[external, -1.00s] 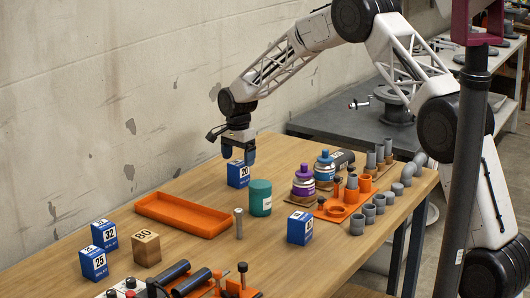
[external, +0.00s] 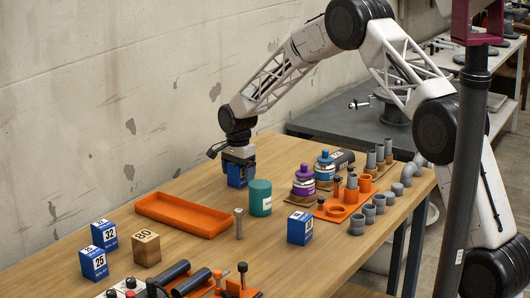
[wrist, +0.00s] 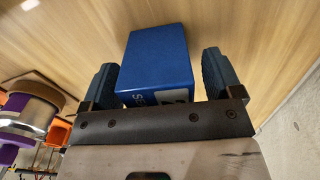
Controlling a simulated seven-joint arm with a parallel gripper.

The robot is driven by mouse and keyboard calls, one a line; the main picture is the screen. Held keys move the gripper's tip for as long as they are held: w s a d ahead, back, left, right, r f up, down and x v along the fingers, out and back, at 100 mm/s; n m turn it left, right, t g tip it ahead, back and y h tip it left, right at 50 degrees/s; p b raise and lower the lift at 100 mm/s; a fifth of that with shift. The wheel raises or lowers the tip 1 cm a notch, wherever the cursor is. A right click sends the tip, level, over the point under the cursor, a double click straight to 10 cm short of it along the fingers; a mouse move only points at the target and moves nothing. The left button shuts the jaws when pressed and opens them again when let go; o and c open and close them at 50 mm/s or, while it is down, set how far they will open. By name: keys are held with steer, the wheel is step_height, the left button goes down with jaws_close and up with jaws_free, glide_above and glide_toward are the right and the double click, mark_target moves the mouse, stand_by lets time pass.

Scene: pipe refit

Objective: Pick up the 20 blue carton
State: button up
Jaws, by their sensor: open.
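The blue carton marked 20 (external: 236,176) stands on the wooden table near the wall, partly hidden by my gripper in the external view. My gripper (external: 239,160) is lowered over it. In the wrist view the blue carton (wrist: 157,62) sits between the two open fingers of my gripper (wrist: 160,80), with a visible gap to the right finger and a narrower one to the left finger. The carton's number is mostly hidden at this moment.
A teal cylinder (external: 260,198) stands close to the carton's right. An orange tray (external: 183,215) lies to the front left. Purple (external: 303,180) and blue (external: 324,167) bottles stand further right. Other blue cartons (external: 300,228) (external: 94,263) (external: 104,234) and a wooden 80 block (external: 146,248) stand nearer the front.

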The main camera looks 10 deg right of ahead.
steer(key=c, duration=1)
steer(key=shift+r, duration=5.05)
